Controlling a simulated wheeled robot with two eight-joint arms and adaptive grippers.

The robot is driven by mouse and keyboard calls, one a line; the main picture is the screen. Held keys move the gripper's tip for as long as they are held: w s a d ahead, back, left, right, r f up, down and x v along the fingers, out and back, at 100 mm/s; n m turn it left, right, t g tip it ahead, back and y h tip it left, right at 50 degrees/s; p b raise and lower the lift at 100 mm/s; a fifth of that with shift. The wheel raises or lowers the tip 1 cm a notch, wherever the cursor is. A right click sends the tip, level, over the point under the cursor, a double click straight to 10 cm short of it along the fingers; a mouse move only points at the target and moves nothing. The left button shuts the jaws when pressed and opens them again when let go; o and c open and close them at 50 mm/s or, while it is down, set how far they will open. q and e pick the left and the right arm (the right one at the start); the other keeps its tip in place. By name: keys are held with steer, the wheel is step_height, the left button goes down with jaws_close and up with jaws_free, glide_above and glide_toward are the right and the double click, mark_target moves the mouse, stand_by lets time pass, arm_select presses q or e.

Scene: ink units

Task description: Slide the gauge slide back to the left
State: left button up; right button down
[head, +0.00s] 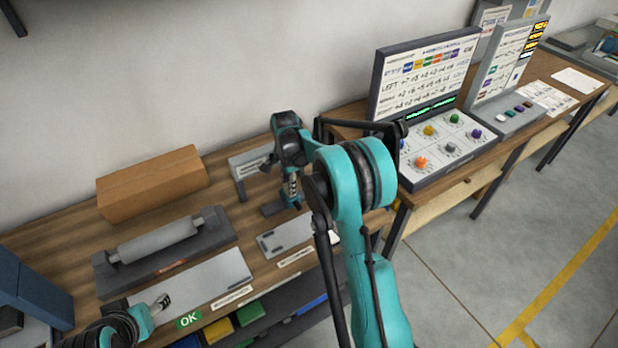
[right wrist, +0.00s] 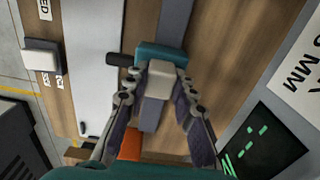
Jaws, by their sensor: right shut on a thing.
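My right gripper (head: 290,192) points down at the small gauge station at the back middle of the bench. In the right wrist view its two fingers (right wrist: 161,72) are shut on the light grey block of the gauge slide (right wrist: 158,82). A teal part (right wrist: 150,54) with a black knob sits just beyond the fingertips. The gauge's grey panel (head: 249,166) stands behind and left of the gripper. My arm hides much of the station in the head view. My left gripper (head: 163,303) is low at the left, by the flat grey plate; its finger gap is unclear.
A cardboard box (head: 152,182) and a roller unit (head: 158,243) stand left. A grey plate (head: 285,236) lies in front of the gauge. A sloped console (head: 450,150) with coloured knobs stands right. A green display (right wrist: 262,146) shows in the right wrist view.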

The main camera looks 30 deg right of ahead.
glide_above(273, 209)
steer(key=shift+w+d, duration=0.1)
steer(key=shift+d, duration=0.05)
steer(key=c, duration=1.6)
jaws_free()
steer(key=o, duration=0.4)
steer(key=shift+a, duration=0.3)
